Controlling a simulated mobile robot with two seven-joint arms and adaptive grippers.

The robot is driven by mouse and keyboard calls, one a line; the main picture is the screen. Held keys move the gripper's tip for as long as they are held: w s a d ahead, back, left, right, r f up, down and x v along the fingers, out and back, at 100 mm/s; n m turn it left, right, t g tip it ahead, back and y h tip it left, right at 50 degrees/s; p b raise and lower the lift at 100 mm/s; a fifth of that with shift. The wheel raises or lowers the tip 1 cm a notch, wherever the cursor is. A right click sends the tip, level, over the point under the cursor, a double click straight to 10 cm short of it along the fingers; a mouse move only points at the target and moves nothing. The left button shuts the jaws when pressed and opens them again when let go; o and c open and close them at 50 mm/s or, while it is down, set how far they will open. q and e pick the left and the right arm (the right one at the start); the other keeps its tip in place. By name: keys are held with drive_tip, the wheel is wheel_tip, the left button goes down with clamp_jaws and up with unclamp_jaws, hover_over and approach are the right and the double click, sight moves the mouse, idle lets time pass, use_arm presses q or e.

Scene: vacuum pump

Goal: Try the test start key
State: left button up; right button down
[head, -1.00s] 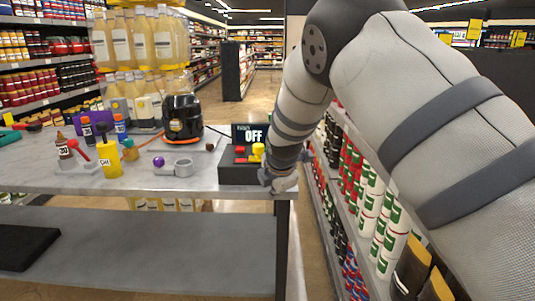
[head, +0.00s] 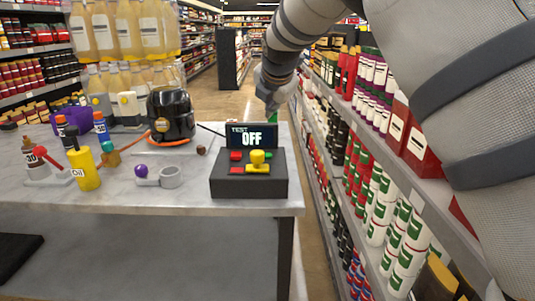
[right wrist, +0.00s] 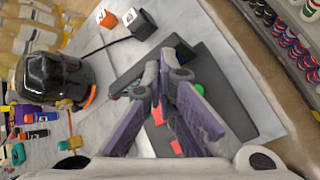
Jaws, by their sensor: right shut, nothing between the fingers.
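The dark control box (head: 248,187) stands at the right end of the grey table, with a tilted display (head: 251,136) reading "TEST OFF". I cannot read any key labels. My left gripper is not in view.
On the table stand a black vacuum pump (head: 171,115) with an orange base, a grey ring holder (head: 170,177) with a purple ball, a yellow oil bottle (head: 84,169) and several small bottles. Stocked shelves (head: 385,190) run close along the right.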

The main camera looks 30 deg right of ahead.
sight(271, 155)
drive_tip(key=shift+f, duration=4.4)
drive_tip(key=shift+f, duration=0.1)
drive_tip(key=shift+f, duration=0.35)
drive_tip(key=shift+f, duration=0.5)
drive_tip(key=shift+r, duration=0.95)
drive_tip(key=shift+r, duration=2.5)
